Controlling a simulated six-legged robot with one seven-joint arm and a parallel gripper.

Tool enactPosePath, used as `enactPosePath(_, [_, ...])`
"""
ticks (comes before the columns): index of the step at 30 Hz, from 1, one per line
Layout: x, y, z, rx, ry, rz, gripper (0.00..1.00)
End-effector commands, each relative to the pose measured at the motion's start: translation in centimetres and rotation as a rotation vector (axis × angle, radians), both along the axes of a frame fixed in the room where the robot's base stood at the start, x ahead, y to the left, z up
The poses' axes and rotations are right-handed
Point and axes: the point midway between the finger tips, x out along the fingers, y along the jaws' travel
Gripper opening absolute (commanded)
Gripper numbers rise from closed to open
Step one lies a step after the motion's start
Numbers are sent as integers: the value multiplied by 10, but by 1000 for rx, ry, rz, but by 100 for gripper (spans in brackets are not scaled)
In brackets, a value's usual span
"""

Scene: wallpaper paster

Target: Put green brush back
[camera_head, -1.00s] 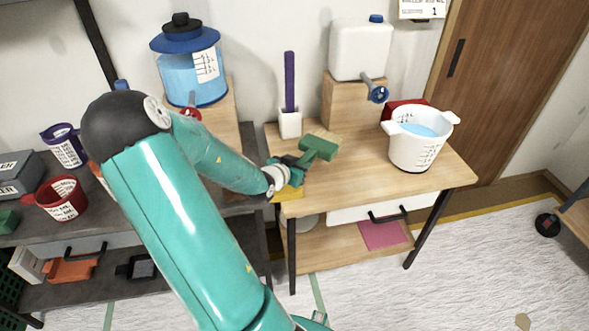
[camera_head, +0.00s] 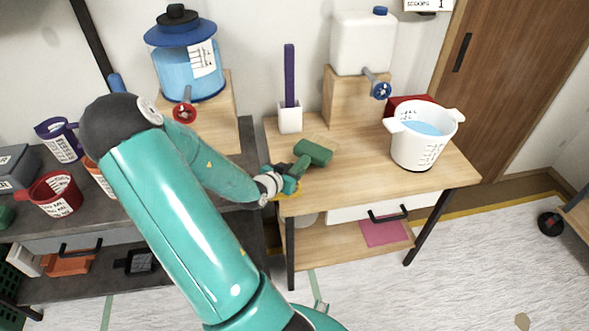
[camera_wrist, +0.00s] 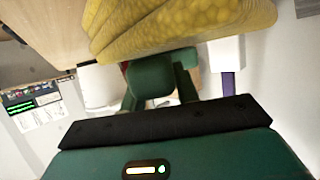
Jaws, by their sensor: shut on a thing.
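The green brush (camera_head: 313,152) has a thick green head and a green handle. My gripper (camera_head: 289,184) is shut on its handle at the left front corner of the wooden table (camera_head: 365,165). The head points up and right, over the tabletop; I cannot tell whether it touches. In the wrist view, green parts of the brush (camera_wrist: 150,77) show between my fingers, and the rest is hidden. A white holder (camera_head: 290,119) with a purple-handled tool (camera_head: 289,75) stands behind the brush.
A white bucket of blue liquid (camera_head: 419,150) stands on the right of the table. A white canister (camera_head: 362,45) with a tap stands on a wooden block behind. A blue-lidded dispenser (camera_head: 187,65) and cups fill the left bench. The table's middle is clear.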

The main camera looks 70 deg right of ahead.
Motion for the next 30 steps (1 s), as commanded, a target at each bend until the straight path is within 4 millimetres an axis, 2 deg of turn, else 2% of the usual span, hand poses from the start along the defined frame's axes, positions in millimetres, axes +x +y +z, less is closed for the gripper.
enactPosePath(6, [1,1,-1,-1,0,0,0])
enactPosePath(7, [2,2,-2,0,1,0,33])
enactPosePath(10, [2,2,-1,0,0,0,52])
enactPosePath(21, [2,2,1,1,-2,1,52])
enactPosePath(26, [8,19,9,0,-1,4,52])
enactPosePath(30, [14,44,19,1,-3,4,52])
